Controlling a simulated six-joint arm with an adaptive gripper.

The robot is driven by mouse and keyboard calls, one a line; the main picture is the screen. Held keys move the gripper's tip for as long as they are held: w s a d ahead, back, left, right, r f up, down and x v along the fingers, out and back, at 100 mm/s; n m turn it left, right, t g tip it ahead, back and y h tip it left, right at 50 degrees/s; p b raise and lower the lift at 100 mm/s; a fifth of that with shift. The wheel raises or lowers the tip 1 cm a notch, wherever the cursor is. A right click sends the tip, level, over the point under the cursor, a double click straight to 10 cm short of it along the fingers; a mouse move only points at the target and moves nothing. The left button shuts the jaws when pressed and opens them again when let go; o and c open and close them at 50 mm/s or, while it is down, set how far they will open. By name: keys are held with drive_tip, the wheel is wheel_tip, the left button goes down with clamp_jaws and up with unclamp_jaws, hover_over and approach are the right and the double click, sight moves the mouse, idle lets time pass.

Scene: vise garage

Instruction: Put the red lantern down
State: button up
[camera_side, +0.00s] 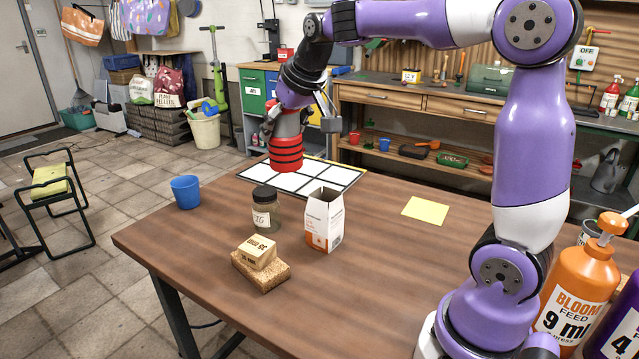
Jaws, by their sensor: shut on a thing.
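The red lantern (286,154), with dark bands around its body, is upright over the white gridded panel (328,182) at the back of the table. My gripper (284,117) points down from above and is shut on the lantern's upper part. The fingertips are small and partly hidden here.
On the wooden table (400,265) stand a blue cup (186,192), a dark-lidded jar (265,210), an open carton (324,220) and a wooden block (257,252) on a cork block (261,274). A yellow sheet (425,210) lies at right. An orange bottle (575,295) stands right of my base.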

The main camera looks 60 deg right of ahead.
sight(277, 137)
drive_tip(key=s+a+r+m+h, duration=0.15)
drive_tip(key=s+a, duration=0.25)
drive_tip(key=a, duration=0.4)
drive_tip(key=s+d+f+m+g+h, duration=0.3)
drive_tip(key=s+d+f+m+g, duration=0.45)
drive_tip(key=m, duration=0.65)
drive_tip(key=shift+m, duration=0.65)
drive_tip(key=shift+s+d+r+x, duration=0.25)
drive_tip(key=shift+s+x, duration=0.3)
drive_tip(key=shift+x, duration=2.15)
drive_tip(key=shift+s+d+r+x, duration=0.25)
drive_tip(key=shift+s+x, duration=0.25)
drive_tip(key=shift+x, duration=2.15)
drive_tip(key=shift+s+d+r+x, duration=0.25)
drive_tip(key=shift+s+x, duration=0.3)
drive_tip(key=shift+x, duration=2.15)
drive_tip(key=shift+f, duration=0.2)
drive_tip(key=o, duration=1.3)
drive_tip(key=shift+o, duration=0.2)
